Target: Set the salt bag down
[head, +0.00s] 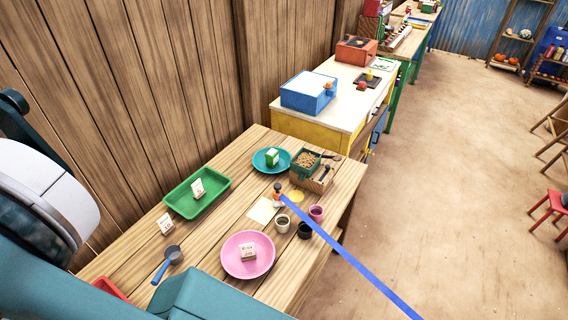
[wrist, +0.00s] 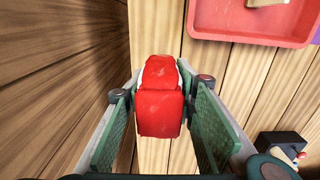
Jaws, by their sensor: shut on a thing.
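My gripper (wrist: 161,82) shows in the wrist view with its two green-padded fingers on either side of a red block-like bag with white edges, the salt bag (wrist: 160,112). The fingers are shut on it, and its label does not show. Bare wooden planks lie below it; I cannot tell whether it touches them. In the head view my own arm covers the near left of the table, and the gripper and the bag are hidden there.
A red tray (wrist: 250,38) lies ahead right in the wrist view. In the head view the wooden table (head: 205,247) holds a green tray (head: 180,206), a pink plate (head: 234,268), a teal plate (head: 261,165), a blue scoop (head: 160,271) and small cups. A plank wall stands left.

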